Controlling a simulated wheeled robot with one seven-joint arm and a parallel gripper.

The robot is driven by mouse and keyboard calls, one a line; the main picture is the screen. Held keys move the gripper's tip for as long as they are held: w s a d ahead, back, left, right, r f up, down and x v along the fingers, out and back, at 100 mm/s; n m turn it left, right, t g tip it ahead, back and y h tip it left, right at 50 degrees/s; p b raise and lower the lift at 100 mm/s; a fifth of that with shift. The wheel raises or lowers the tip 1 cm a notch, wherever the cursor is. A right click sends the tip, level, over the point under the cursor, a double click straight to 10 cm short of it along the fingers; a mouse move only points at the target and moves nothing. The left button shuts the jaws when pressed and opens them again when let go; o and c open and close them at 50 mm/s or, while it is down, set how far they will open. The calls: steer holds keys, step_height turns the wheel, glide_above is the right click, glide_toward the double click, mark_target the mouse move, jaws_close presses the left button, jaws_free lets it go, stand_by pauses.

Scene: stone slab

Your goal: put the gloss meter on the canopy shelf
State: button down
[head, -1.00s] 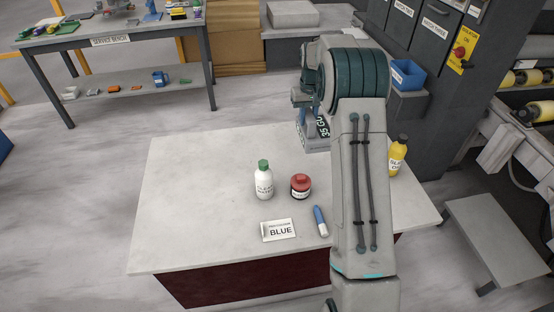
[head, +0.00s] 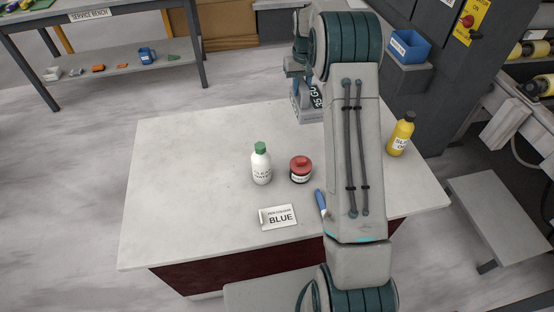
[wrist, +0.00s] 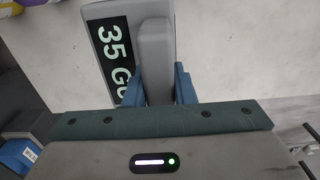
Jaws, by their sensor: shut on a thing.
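The gloss meter (head: 307,104) is a grey block with a dark display reading "35 GU", at the far side of the slab, partly hidden behind my arm. In the wrist view the gloss meter (wrist: 112,50) sits with its raised grey ridge between the blue fingers. My gripper (wrist: 160,85) is shut on that ridge; it also shows small in the head view (head: 297,72). Whether the meter touches the slab is hard to tell. I cannot make out a canopy shelf in these frames.
A blue bin (head: 409,46) is beyond. The slab's left side is clear.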

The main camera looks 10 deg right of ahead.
step_height(320, 180, down, 6)
steer(key=b, duration=0.5)
steer(key=shift+a+f, duration=0.1)
steer(key=shift+f, duration=0.05)
steer(key=shift+s+a+f+p, duration=0.2)
steer(key=shift+a+f+p, duration=0.4)
steer(key=shift+a+f, duration=2.25)
steer(key=shift+s+a+f+p, duration=0.2)
steer(key=shift+a+f+p, duration=0.35)
steer(key=shift+a+f, duration=2.2)
steer(key=shift+a, duration=0.15)
steer(key=c, duration=1.2)
jaws_free()
